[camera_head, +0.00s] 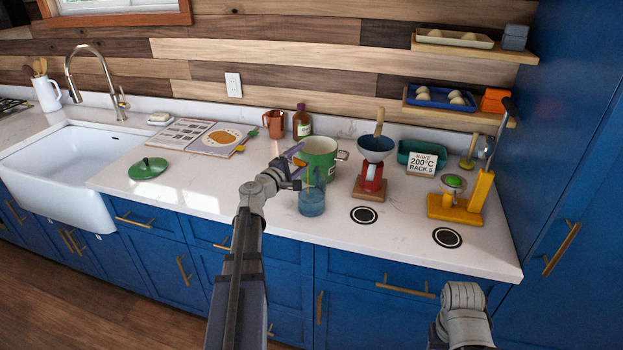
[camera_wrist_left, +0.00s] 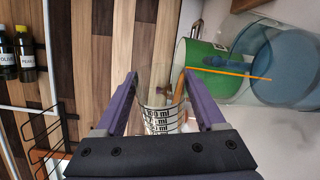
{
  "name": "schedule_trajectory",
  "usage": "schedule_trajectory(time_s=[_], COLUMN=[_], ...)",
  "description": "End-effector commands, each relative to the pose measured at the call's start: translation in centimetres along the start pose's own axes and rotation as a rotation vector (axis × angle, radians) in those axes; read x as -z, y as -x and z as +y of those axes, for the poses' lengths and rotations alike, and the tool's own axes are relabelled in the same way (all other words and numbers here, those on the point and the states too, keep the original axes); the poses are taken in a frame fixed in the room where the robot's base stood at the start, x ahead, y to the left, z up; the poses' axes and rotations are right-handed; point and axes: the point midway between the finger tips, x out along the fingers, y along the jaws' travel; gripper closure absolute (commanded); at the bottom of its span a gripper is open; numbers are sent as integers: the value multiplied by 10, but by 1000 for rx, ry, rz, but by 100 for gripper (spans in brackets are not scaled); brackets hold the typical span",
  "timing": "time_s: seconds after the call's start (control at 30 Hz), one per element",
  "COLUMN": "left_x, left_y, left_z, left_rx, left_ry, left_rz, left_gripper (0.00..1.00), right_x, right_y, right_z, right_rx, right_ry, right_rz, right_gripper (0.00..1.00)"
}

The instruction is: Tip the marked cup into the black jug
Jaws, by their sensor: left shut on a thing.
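My left gripper (camera_head: 297,168) has purple fingers and is above the counter, in front of the green pot. In the left wrist view it is shut on a clear cup with black ml marks (camera_wrist_left: 160,118); the cup sits between the fingers, and it is hard to make out in the head view. I cannot make out any liquid in it. A blue see-through vessel (camera_head: 312,203) with a thin orange stick stands just below the gripper; it also shows in the left wrist view (camera_wrist_left: 292,68). I see no jug that is clearly black. My right gripper is out of view.
The green pot (camera_head: 318,158) stands behind the gripper. A red stand with a dark blue funnel (camera_head: 376,150) and a yellow stand (camera_head: 468,203) are to the right. A green lid (camera_head: 148,168) lies left. The counter between lid and gripper is mostly clear.

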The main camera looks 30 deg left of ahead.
Motion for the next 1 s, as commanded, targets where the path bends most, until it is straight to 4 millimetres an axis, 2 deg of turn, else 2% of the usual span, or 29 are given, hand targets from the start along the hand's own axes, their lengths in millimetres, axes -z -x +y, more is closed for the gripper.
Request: schedule_trajectory(time_s=[1.0], left_x=[-8], left_y=[0], left_z=[0], left_rx=[0], left_ry=[-112], left_rz=[0], left_gripper=[86], right_x=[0], right_y=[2], right_z=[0], right_rx=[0], right_ry=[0], right_rz=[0], right_gripper=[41])
